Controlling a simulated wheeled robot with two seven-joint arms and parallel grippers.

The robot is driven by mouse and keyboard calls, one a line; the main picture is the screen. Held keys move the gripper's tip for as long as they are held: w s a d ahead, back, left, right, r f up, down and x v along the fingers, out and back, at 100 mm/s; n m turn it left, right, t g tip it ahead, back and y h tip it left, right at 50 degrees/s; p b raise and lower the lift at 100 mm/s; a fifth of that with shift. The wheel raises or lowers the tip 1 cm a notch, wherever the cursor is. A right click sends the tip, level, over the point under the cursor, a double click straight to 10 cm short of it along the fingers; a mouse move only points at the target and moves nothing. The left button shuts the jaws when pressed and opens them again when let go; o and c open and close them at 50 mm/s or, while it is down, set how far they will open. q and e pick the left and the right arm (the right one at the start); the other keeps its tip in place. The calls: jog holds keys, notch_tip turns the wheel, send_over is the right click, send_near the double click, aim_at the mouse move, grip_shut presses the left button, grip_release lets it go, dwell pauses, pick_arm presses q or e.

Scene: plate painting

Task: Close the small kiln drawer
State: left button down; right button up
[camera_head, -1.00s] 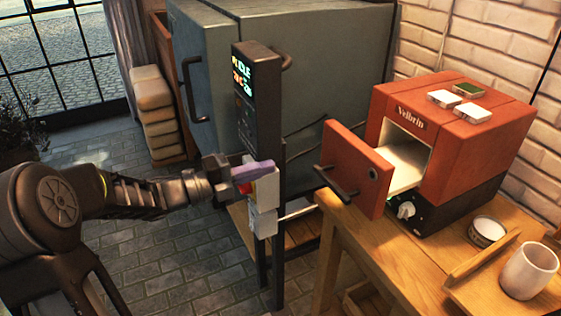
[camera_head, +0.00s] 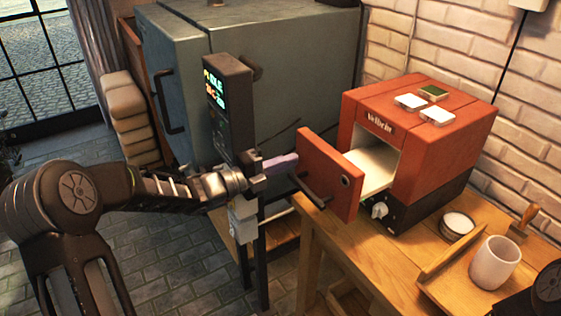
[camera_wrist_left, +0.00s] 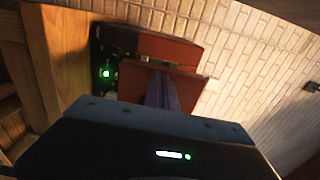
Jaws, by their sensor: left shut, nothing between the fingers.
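The small red-orange kiln (camera_head: 440,135) stands on the wooden table. Its drawer is pulled out, with the front panel (camera_head: 325,165) well clear of the opening and the pale tray (camera_head: 370,165) showing behind it. A dark bar handle (camera_head: 312,192) is on the panel's outer face. My left gripper (camera_head: 284,162) is shut and empty, just left of the panel's outer face, above the handle; I cannot tell whether it touches. In the left wrist view, its purple-grey fingers (camera_wrist_left: 161,93) overlap the red panel (camera_wrist_left: 190,88). My right gripper is not in view.
A large grey kiln (camera_head: 285,75) with a control post (camera_head: 228,105) stands behind my left arm. On the table are a white cup (camera_head: 494,263), a small bowl (camera_head: 458,224) and a wooden stamp (camera_head: 524,220). Small tiles (camera_head: 438,116) lie on the kiln top.

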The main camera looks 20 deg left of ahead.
pick_arm(q)
jog(key=b+x, duration=0.6)
jog(key=x, duration=0.8)
jog(key=shift+w, duration=0.1)
jog(key=shift+r, duration=0.25)
jog(key=shift+r, duration=0.1)
